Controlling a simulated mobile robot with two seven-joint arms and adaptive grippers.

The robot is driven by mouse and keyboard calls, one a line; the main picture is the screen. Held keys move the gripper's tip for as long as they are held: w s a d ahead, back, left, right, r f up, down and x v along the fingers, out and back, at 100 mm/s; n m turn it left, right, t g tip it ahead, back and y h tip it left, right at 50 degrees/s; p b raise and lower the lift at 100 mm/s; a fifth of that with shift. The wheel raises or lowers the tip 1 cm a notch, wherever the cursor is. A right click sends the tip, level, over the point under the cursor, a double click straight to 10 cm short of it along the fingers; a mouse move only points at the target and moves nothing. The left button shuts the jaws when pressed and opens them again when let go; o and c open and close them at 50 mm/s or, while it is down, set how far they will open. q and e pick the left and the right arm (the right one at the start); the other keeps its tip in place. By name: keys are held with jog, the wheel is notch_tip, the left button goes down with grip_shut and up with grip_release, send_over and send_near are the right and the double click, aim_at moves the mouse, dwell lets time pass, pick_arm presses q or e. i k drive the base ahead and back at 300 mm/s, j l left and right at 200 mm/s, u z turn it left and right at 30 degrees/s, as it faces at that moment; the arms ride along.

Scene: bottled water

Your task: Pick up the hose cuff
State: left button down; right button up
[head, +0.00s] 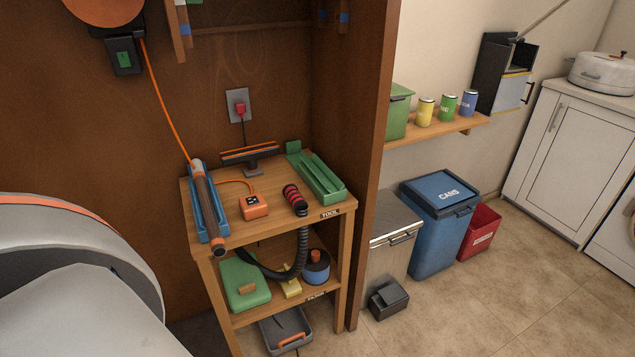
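The hose cuff (295,199), black with red bands, lies on the top board of a small wooden shelf unit (268,214), near its front right. A black ribbed hose (302,253) runs from the cuff over the front edge and curves down in front of the lower shelf. Neither of my grippers shows in the head view.
Near the cuff are an orange box (253,207), a green tray (318,177) and a blue holder (208,205) with a long tube (211,207). A dark wooden panel (362,170) stands right of the unit. Bins (437,228) stand beyond; tiled floor (480,310) is clear at lower right.

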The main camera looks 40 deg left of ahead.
aim_at(291, 192)
jog(key=i+u, duration=0.2)
jog(key=i, duration=0.4)
jog(key=i+l+u, duration=0.15)
jog(key=i, duration=0.45)
jog(key=l, duration=0.1)
